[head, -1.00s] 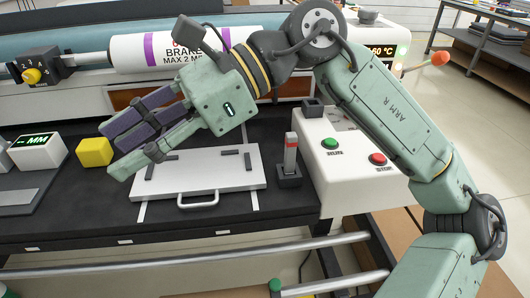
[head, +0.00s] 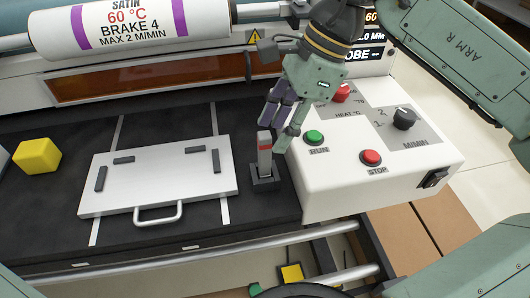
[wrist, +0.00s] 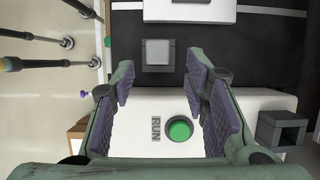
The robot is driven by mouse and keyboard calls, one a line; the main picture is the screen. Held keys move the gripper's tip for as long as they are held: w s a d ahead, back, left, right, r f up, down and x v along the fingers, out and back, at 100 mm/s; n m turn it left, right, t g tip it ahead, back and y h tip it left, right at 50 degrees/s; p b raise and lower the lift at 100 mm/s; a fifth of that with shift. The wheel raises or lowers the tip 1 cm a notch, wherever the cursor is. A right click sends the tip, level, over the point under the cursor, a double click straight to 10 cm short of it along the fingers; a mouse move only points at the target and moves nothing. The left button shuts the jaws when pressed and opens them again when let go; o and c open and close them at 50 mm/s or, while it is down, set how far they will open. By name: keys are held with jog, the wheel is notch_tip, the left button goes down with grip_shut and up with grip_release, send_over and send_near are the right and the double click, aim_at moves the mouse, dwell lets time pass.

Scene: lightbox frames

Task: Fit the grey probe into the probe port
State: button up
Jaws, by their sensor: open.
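The grey probe (head: 264,150), with a red band near its top, stands upright in a small black holder (head: 264,185) right of the silver plate. My gripper (head: 274,135) is open, pointing down beside the probe's top on the side of the control box. In the wrist view the probe (wrist: 158,52) shows end-on as a grey square, just beyond the spread fingertips (wrist: 158,76); nothing is between the pads. A dark square block with an opening (wrist: 281,131), apparently the probe port, shows at the right of the wrist view. My gripper seems to hide it in the head view.
The white control box (head: 375,150) is close to my gripper, with a green RUN button (head: 313,137), red STOP button (head: 371,157) and knobs. A silver plate with handle (head: 160,172) and a yellow cube (head: 37,156) lie on the black bench. A large roller (head: 110,25) runs behind.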

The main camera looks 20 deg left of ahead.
aim_at(265, 153)
jog(key=shift+s+p+x, duration=0.2)
jog(key=shift+p+x, duration=0.85)
jog(key=shift+x, duration=2.15)
jog(key=shift+c, duration=0.2)
jog(key=shift+r, duration=0.1)
grip_shut()
